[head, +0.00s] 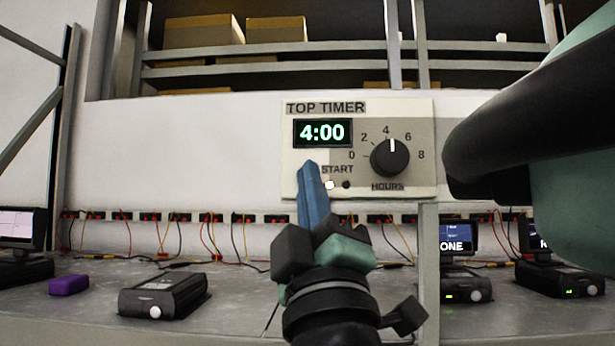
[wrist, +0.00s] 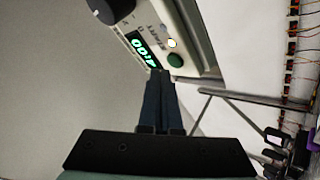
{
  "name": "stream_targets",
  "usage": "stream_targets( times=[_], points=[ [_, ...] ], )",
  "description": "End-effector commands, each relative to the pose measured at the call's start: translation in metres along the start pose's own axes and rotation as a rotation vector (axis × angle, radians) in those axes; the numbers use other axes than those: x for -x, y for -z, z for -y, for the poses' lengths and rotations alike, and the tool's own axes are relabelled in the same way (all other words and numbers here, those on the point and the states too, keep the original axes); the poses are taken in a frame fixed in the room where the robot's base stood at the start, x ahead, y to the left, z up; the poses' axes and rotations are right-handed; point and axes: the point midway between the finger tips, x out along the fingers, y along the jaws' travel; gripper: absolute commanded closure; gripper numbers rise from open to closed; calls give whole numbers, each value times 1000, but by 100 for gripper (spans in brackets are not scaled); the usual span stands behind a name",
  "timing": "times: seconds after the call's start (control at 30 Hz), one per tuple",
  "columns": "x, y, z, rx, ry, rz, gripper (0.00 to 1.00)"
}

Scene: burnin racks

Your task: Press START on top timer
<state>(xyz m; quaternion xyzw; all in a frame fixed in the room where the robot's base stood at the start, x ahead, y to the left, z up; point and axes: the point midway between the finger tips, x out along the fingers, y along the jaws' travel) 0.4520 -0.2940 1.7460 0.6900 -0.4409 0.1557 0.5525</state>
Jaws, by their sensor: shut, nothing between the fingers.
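The top timer (head: 420,125) is a pale panel on the wall with a green display (head: 322,132) reading 4:00. Its black HOURS knob (head: 390,158) has its mark pointing up, near 4. My gripper (head: 309,168) is shut and empty, its blue fingers pointing up in front of the panel's lower left. In the head view the fingers hide the spot left of a lit white lamp (head: 329,184) below the START label. In the wrist view the green START button (wrist: 175,60) shows just beyond and slightly right of the fingertips (wrist: 158,76). I cannot tell whether they touch.
Below, a grey bench (head: 240,300) holds a black device (head: 163,294), a purple block (head: 69,285) and small screens (head: 458,236). A grey post (head: 428,265) stands right of my gripper. Wires and connectors line the wall. Boxes (head: 203,32) sit on shelves above.

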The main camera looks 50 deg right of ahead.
Motion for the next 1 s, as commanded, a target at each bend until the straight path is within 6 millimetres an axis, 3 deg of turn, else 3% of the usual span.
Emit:
stream_targets(
  times=[0.63,1.0],
  points=[
    [33,24,-24,0,-1,0,100],
    [35,25,-26,1,-1,0,100]
  ],
)
